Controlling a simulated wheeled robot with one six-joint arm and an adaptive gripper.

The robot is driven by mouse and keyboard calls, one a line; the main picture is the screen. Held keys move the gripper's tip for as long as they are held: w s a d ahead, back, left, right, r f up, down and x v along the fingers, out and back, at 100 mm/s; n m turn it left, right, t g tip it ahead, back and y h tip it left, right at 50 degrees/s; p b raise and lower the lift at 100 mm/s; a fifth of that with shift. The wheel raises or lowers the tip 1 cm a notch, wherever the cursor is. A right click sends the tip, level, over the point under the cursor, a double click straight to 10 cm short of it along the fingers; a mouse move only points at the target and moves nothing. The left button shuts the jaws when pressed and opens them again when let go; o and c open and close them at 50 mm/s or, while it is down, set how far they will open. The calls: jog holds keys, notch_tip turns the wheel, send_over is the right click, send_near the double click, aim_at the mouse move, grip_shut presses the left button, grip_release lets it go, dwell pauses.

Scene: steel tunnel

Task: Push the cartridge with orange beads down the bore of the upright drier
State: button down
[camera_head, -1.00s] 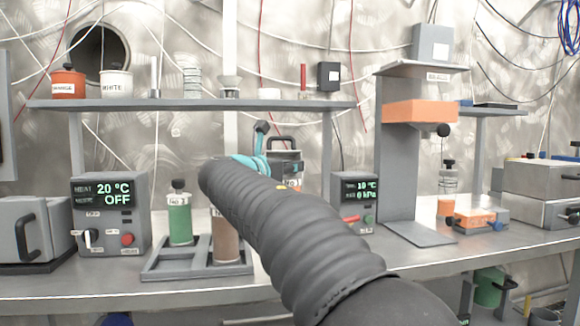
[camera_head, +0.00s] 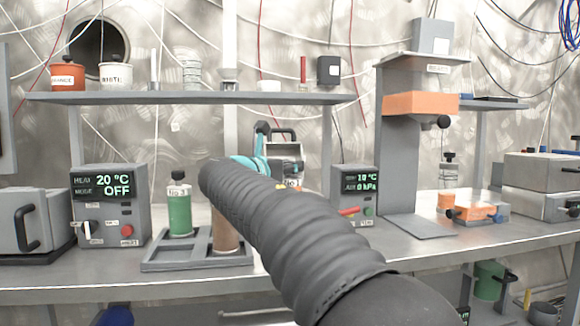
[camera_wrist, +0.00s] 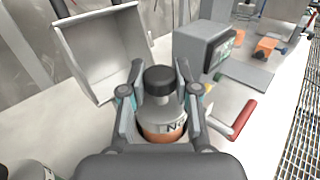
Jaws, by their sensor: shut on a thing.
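My gripper (camera_wrist: 160,100) is shut on a black-capped bottle (camera_wrist: 163,129) with a white label starting "N" and an orange-brown lower part. The bottle stands upright between the fingers; I cannot tell whether it touches the surface below. In the head view my arm hides most of the gripper, and a bit of the label shows beside the teal finger. At the right, a clear upright cylinder with a black knob (camera_head: 449,172) stands behind an orange piece (camera_head: 445,201). It may be the drier with its orange-bead cartridge, but the bore and fit are too small to tell.
A rack (camera_head: 165,262) holds a green bottle (camera_head: 180,212) and a brown one (camera_head: 226,236). Controller boxes stand left (camera_head: 110,205) and middle (camera_head: 354,193). A press stand with an orange block (camera_head: 420,104) rises right of centre. An open grey chamber (camera_wrist: 105,55) lies beyond the held bottle.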

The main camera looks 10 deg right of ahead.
jog(key=shift+f, duration=0.4)
jog(key=c, duration=0.8)
grip_release()
jog(key=shift+o, duration=0.2)
jog(key=v, duration=0.7)
jog(key=shift+s+a, duration=0.2)
jog(key=shift+s, duration=0.05)
